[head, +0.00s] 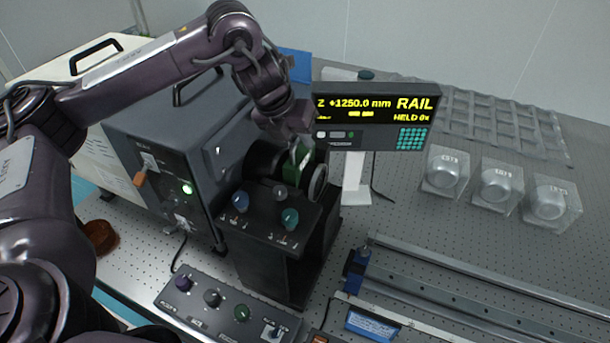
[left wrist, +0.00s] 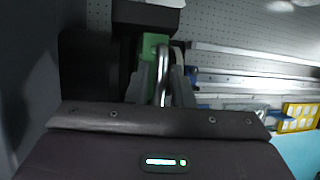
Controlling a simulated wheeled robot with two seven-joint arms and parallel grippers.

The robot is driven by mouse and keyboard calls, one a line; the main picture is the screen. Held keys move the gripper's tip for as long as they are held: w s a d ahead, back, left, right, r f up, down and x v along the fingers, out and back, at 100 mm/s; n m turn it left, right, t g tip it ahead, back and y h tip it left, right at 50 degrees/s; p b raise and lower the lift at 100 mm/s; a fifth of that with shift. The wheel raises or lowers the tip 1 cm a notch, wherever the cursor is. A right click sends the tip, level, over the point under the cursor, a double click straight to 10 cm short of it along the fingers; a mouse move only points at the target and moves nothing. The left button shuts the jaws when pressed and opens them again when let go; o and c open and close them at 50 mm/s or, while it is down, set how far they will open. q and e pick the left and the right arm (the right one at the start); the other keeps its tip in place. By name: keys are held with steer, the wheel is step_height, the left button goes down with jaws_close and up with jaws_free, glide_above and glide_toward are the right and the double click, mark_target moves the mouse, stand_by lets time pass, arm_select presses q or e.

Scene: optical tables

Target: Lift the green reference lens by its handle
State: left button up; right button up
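The green reference lens (head: 303,158) shows as a green body with a pale round rim facing right, set at the top of a black stand (head: 270,250). My left gripper (head: 300,142) points down from above, right at the lens, and hides part of it. In the left wrist view the green part (left wrist: 150,47) and a shiny silver curved piece (left wrist: 163,75) lie straight ahead, between my grey fingers. I cannot tell whether the fingers touch it or whether the curved piece is the handle. My right gripper is not in view.
A dark instrument box (head: 165,120) stands close on the left. A display reading RAIL (head: 378,117) stands just behind right. Several clear cases (head: 497,182) sit at the right. A metal rail (head: 480,275) and a knob panel (head: 225,308) lie in front.

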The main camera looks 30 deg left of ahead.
arm_select(q)
steer(key=shift+w+f, duration=0.1)
steer(key=shift+f, duration=0.15)
steer(key=shift+c, duration=0.3)
jaws_close()
steer(key=shift+r, duration=0.1)
stand_by(0.9)
